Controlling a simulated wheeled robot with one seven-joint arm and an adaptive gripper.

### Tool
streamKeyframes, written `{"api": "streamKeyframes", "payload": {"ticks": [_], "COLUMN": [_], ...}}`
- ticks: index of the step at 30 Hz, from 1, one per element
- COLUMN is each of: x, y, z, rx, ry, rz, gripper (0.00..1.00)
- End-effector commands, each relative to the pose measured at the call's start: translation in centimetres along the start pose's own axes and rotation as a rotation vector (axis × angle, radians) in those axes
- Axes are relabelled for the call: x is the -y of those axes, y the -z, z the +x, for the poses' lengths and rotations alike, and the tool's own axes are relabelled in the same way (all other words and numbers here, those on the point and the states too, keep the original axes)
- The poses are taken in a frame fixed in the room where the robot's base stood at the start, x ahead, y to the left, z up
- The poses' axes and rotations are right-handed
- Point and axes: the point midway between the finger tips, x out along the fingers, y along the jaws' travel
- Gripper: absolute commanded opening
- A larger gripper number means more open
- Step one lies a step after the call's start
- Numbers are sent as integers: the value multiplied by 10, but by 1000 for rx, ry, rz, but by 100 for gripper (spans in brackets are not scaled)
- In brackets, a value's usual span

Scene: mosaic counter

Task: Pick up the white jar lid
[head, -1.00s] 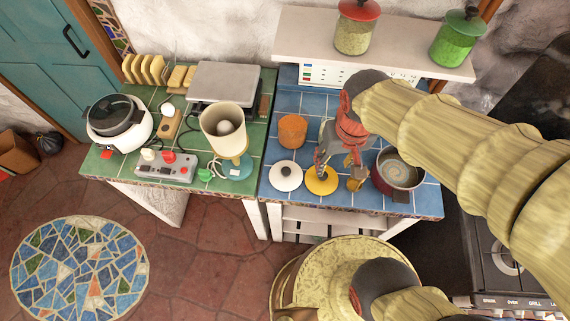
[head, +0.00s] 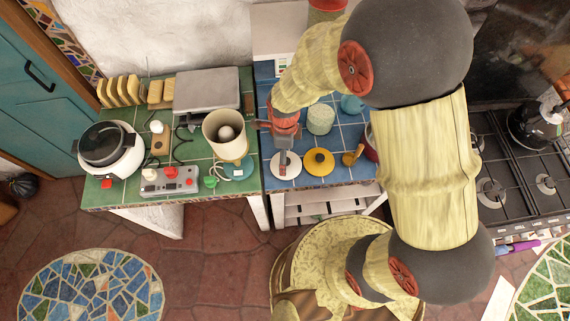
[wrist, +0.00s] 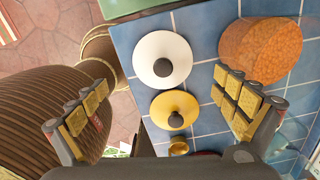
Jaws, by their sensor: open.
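My gripper (head: 283,160) points down over the lid. In the wrist view my gripper (wrist: 158,105) has its two fingers wide apart and nothing between them. The lid shows beyond the fingertips, towards the top of that view.
The yellow lid (head: 319,168) with a dark knob lies just right of the white one. The orange jar (wrist: 262,48) stands close behind, hidden by my arm in the head view. A cream lamp (head: 224,134) and a power strip (head: 170,182) stand on the green counter to the left.

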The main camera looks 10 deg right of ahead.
Motion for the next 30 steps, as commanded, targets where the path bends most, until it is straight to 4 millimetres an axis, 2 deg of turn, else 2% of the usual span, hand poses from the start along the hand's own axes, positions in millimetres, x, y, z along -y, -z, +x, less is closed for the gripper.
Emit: {"api": "streamKeyframes", "payload": {"ticks": [7, 24, 30], "x": [0, 5, 6], "y": [0, 2, 1], "z": [8, 74, 78], "rx": [0, 0, 2], "ry": [0, 1, 3], "rz": [88, 84, 84], "gripper": [100, 100, 100]}}
